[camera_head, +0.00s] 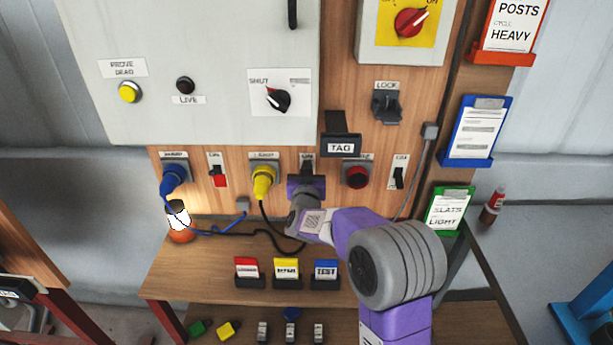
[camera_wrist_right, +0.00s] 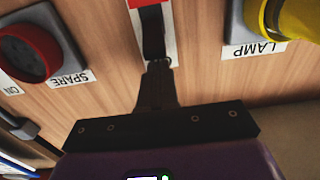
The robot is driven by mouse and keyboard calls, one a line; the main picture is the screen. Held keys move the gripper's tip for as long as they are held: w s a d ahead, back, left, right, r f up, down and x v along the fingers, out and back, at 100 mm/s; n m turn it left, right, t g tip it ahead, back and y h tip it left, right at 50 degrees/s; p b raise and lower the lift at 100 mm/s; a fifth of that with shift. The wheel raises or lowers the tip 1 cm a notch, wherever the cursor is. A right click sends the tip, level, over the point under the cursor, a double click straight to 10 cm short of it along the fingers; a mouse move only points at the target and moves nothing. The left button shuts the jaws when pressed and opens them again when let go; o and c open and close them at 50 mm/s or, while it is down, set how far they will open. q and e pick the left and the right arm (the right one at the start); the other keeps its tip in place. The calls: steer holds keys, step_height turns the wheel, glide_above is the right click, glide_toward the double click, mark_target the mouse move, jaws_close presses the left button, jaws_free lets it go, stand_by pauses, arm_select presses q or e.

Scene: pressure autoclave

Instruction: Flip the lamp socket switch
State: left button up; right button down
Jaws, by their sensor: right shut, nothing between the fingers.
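The lamp socket switch has a white plate with a dark lever and a red patch. It is mostly hidden behind my right gripper in the head view. In the right wrist view, upside down, the switch (camera_wrist_right: 153,35) shows at the top middle. The lamp socket holds a yellow plug (camera_head: 263,180) just left of the switch; the plug also shows in the wrist view (camera_wrist_right: 292,18). My right gripper (camera_head: 307,180) is shut and empty in front of the switch. Its dark fingers (camera_wrist_right: 159,70) reach the lever's edge; I cannot tell if they touch. My left gripper is not in view.
A red spare socket cap (camera_head: 357,174) is right of my gripper, with another switch (camera_head: 398,178) beyond. A black TAG holder (camera_head: 341,144) juts out just above. A blue plug (camera_head: 173,180) and a red-marked switch (camera_head: 217,175) are left. Cables hang over the wooden shelf (camera_head: 205,268).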

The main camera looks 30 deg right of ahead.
steer(key=shift+f, duration=0.2)
steer(key=shift+s+f+b, duration=0.1)
steer(key=shift+f+b, duration=1)
steer(key=shift+f, duration=0.1)
steer(key=p+v, duration=0.1)
steer(key=v, duration=0.7)
steer(key=shift+s+a+r+p, duration=0.2)
steer(key=shift+s+r+p, duration=0.1)
steer(key=shift+r+p, duration=0.05)
stand_by(0.4)
stand_by(0.5)
